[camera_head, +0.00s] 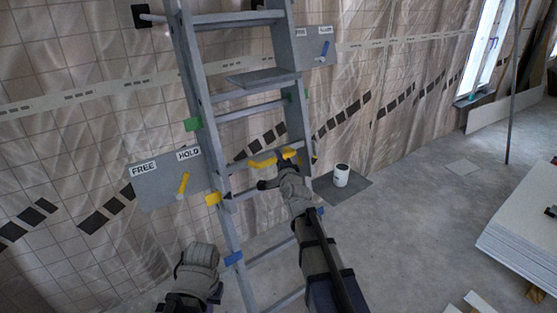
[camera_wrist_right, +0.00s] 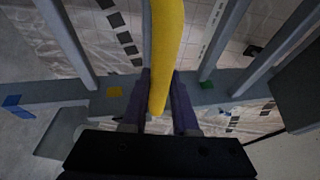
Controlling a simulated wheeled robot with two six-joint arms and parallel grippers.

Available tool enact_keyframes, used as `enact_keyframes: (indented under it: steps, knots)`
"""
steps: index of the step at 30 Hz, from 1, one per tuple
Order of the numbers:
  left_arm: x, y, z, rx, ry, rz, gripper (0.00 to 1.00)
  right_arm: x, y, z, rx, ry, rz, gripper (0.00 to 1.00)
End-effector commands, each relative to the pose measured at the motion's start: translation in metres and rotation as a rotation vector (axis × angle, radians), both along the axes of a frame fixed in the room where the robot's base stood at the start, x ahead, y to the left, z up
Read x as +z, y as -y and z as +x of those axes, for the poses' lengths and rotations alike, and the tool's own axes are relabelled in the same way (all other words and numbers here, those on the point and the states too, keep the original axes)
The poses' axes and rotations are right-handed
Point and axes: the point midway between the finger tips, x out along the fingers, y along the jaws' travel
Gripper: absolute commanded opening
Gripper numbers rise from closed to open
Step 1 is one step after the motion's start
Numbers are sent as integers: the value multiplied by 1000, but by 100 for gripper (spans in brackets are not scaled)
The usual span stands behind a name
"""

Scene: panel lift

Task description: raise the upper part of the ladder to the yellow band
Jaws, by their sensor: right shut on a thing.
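The grey ladder (camera_head: 205,110) stands against the tiled wall. Its left rail carries a green band (camera_head: 193,125), a yellow band (camera_head: 213,198) below it and a blue band (camera_head: 233,258) lowest. A small dark mark (camera_head: 229,206) sits beside the yellow band; I cannot tell what it is. A yellow handle (camera_head: 263,162) lies across the ladder at a rung. My right gripper (camera_head: 280,168) is shut on this handle. In the right wrist view the handle (camera_wrist_right: 165,60) runs between the dark fingers (camera_wrist_right: 160,105). My left gripper is hidden or outside the picture; only its arm shows.
A plate marked FREE and HOLD (camera_head: 155,188) on the left has a yellow lever (camera_head: 183,185) near HOLD. A similar plate at upper right has a blue lever (camera_head: 325,49). A white can (camera_head: 341,175) stands on a grey slab. Stacked panels (camera_head: 520,230) lie at right; open floor lies between.

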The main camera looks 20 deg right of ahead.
Motion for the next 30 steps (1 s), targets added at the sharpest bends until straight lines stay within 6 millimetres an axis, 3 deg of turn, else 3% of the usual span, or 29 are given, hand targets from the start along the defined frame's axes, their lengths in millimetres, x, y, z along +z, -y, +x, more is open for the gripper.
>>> enact_keyframes:
  steps: [5,6,14,23,30]
  knots:
    - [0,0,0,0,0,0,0,2,1,2,-4,8,1,0]
    - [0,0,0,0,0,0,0,2,1,2,-4,8,0,28]
    - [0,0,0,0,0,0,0,1,1,2,-4,8,0,57]
    - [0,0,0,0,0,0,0,1,0,-1,-3,6,-1,57]
    - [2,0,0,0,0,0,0,3,-1,-24,-3,6,0,57]
